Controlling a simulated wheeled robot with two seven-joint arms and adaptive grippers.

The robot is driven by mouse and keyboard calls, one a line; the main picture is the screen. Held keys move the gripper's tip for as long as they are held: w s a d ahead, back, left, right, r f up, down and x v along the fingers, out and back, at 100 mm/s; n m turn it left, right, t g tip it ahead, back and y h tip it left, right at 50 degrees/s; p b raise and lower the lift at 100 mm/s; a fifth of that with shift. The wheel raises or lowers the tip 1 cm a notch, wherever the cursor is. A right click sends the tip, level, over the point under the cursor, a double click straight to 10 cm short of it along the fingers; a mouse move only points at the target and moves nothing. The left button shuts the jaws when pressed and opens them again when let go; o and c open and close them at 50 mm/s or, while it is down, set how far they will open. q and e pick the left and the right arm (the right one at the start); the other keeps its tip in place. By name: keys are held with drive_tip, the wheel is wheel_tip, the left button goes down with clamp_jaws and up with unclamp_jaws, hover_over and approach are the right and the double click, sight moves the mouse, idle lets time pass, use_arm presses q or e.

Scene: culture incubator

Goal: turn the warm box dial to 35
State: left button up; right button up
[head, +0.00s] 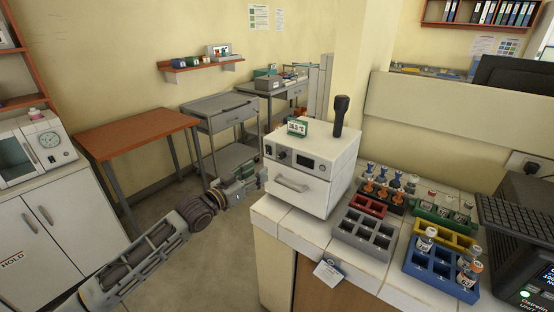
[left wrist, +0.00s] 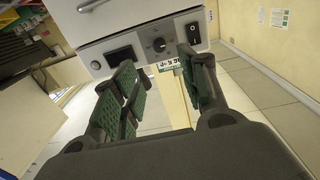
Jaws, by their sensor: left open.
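The warm box (head: 312,172) is a white box on the tiled counter, with a front handle. Its dial (head: 281,154) is a small dark knob between a switch and a dark display (head: 305,161). In the left wrist view the panel appears upside down, with the dial (left wrist: 158,45) beyond the fingers, the display (left wrist: 120,57) left and the switch (left wrist: 193,32) right. My left gripper (head: 250,182) is open and empty, left of the box front. Its fingers (left wrist: 165,88) are spread and apart from the dial. The dial's setting is too small to read. My right gripper is not in view.
Open floor lies left of the counter.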

sight(280, 156)
use_arm(q)
drive_tip(key=shift+p+x, duration=0.45)
drive_tip(key=shift+x, duration=5.3)
drive_tip(key=shift+d, duration=0.1)
clamp_jaws()
